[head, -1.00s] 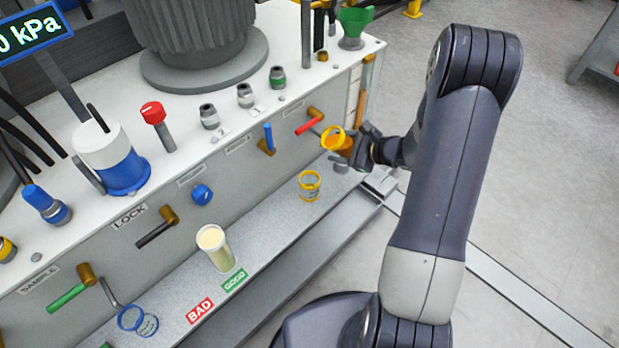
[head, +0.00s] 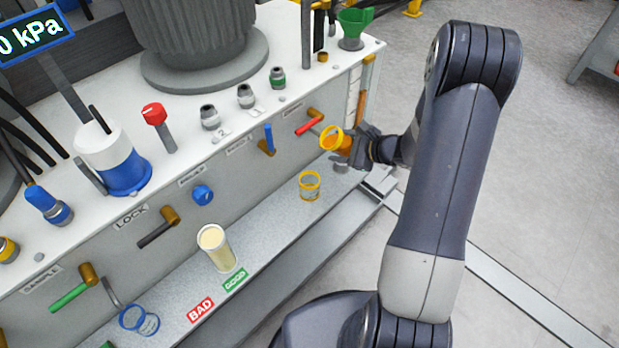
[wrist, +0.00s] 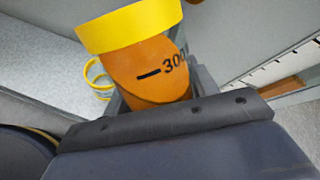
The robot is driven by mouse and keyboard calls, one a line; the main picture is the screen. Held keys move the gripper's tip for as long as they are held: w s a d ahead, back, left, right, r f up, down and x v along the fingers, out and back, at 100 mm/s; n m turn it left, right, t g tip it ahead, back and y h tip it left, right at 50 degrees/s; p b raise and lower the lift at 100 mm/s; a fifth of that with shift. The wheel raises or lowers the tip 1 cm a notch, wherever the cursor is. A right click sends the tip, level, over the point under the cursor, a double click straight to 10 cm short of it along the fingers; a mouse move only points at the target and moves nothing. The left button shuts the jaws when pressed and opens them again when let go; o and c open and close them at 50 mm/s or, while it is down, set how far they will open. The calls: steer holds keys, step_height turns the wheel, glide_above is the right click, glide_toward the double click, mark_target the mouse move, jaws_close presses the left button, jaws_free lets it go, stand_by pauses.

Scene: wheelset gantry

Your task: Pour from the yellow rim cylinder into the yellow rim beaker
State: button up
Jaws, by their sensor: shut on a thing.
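The yellow rim cylinder (head: 334,139) holds orange-brown liquid and is tilted, its yellow rim toward the left in the head view. My gripper (head: 350,146) is shut on it, above the ledge at the right. In the wrist view the cylinder (wrist: 150,70) fills the middle, with a "300" mark and its yellow rim at the top. The yellow rim beaker (head: 309,187) stands upright on the ledge, below and left of the cylinder. It also shows in the wrist view (wrist: 97,75), partly hidden behind the cylinder. I see no liquid stream between them.
The ledge (head: 270,232) also bears a pale-filled cylinder (head: 215,248), a blue rim beaker (head: 139,320) and BAD and GOOD labels. A red-handled valve (head: 309,123) and a blue-handled valve (head: 267,140) stick out from the panel near my gripper. Open floor lies to the right.

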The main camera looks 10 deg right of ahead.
steer(key=shift+r, duration=0.15)
steer(key=shift+f+h, duration=0.3)
steer(key=shift+f, duration=0.25)
stand_by(0.4)
steer(key=shift+d+f+n+h+b, duration=0.15)
steer(key=shift+f+n+h+b, duration=0.35)
steer(key=shift+f+b, duration=0.65)
steer(key=shift+r, duration=0.1)
steer(key=shift+d+r+h+p, duration=0.1)
steer(key=shift+r+h+p, duration=0.1)
steer(key=shift+h+p, duration=0.25)
